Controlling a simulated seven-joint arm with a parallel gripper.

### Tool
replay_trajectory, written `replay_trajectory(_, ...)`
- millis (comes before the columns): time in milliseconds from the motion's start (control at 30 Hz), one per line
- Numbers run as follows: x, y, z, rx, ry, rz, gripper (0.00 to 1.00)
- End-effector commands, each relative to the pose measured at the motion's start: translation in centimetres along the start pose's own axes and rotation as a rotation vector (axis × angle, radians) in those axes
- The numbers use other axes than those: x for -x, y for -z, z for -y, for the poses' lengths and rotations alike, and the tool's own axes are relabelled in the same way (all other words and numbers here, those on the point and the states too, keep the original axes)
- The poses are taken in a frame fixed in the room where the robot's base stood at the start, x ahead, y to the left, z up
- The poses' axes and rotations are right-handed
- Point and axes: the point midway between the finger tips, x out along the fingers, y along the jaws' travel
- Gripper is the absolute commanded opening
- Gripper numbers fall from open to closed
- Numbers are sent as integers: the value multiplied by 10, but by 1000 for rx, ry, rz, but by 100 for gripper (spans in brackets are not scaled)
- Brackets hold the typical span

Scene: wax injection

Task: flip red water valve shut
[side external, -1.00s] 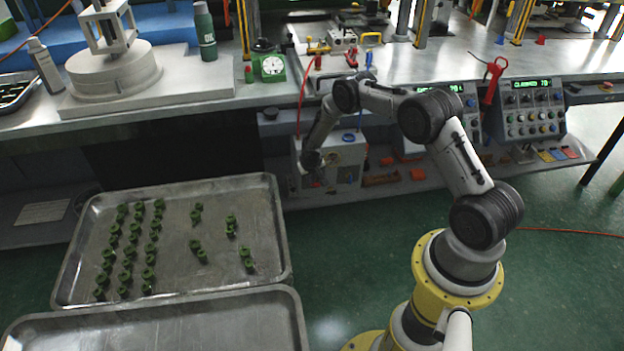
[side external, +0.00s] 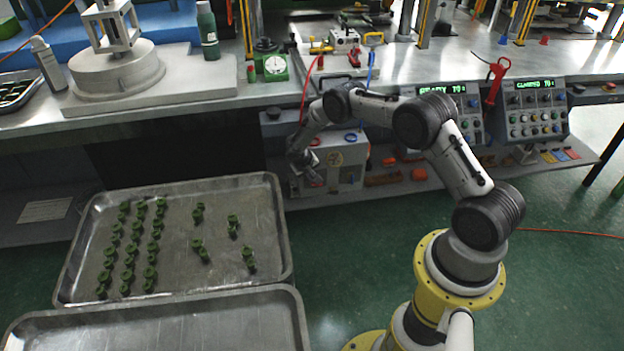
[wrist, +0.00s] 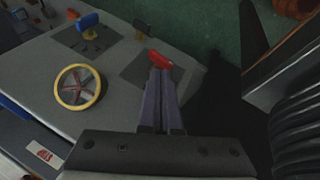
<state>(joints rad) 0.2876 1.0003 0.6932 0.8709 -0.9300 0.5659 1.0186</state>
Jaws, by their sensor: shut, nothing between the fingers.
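The red water valve handle (wrist: 160,61) shows in the wrist view on the front face of a grey box, over a dark square patch. My gripper (wrist: 161,75) is shut and empty, its two fingers together. Its tips are right at the near edge of the red handle; I cannot tell whether they touch it. In the side external view my gripper (side external: 312,181) is low at the left part of the box (side external: 347,175). The red valve cannot be made out there.
A blue valve handle (wrist: 88,20) sits beside the red one on the same face. A yellow-rimmed wheel with red spokes (wrist: 77,87) is to the left. Metal trays (side external: 180,185), one with green parts, lie in front. The workbench edge (side external: 180,113) is above.

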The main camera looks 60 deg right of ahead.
Motion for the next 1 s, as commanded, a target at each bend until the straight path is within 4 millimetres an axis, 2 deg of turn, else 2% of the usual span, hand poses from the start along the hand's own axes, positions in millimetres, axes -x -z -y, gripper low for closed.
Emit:
replay_trajectory(367, 3, 2, 0, 0, 1, -3, 0)
replay_trajectory(533, 13, 5, -8, -1, 1, -4, 0)
replay_trajectory(700, 36, 10, -25, -2, 1, -4, 0)
replay_trajectory(1000, 94, 13, 6, 2, 2, -4, 0)
